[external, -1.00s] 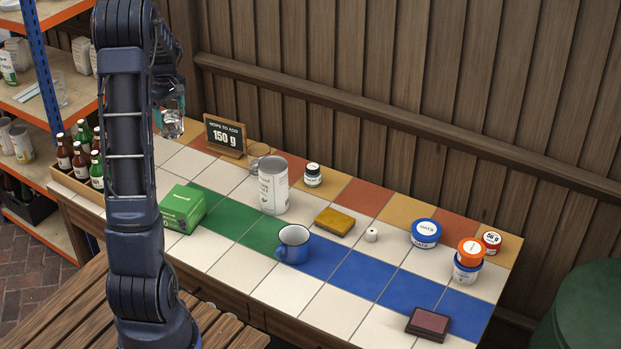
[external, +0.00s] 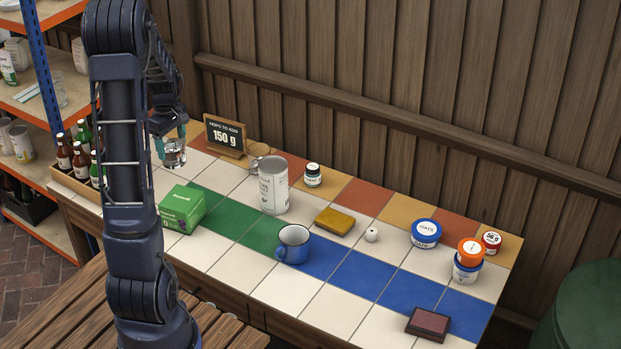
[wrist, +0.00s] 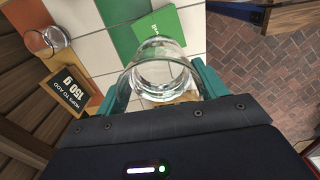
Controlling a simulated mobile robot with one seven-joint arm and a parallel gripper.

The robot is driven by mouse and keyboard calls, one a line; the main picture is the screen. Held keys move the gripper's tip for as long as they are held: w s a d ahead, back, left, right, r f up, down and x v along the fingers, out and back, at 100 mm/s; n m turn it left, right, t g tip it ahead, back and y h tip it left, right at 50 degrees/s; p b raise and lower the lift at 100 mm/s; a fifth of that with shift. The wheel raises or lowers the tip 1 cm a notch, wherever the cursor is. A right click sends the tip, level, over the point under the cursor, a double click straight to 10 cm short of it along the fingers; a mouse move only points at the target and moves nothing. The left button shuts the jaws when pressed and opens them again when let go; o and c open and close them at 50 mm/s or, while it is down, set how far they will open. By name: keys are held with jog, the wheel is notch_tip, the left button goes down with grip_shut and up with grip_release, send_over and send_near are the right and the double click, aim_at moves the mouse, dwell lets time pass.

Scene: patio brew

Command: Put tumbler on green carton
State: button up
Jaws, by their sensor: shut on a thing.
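The clear glass tumbler (external: 173,154) is held in my gripper (external: 170,142), above the back left part of the tiled table. In the wrist view the tumbler (wrist: 160,72) sits between the two teal fingers of my gripper (wrist: 160,90), which are shut on it. The green carton (external: 183,208) lies on the table's left part, in front of and below the tumbler. In the wrist view the carton (wrist: 165,22) shows just beyond the tumbler, partly hidden by it. Nothing is seen on the carton's top.
A chalkboard sign (external: 225,136) and a glass (external: 259,160) stand behind. A bottle crate (external: 72,183) stands left of the carton. A white can (external: 273,185) and a blue mug (external: 293,244) stand to the right. Tiles around the carton are mostly clear.

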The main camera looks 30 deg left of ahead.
notch_tip(320, 180, down, 13)
dwell(0.6)
jog(key=shift+f, duration=0.1)
jog(key=o, duration=1.3)
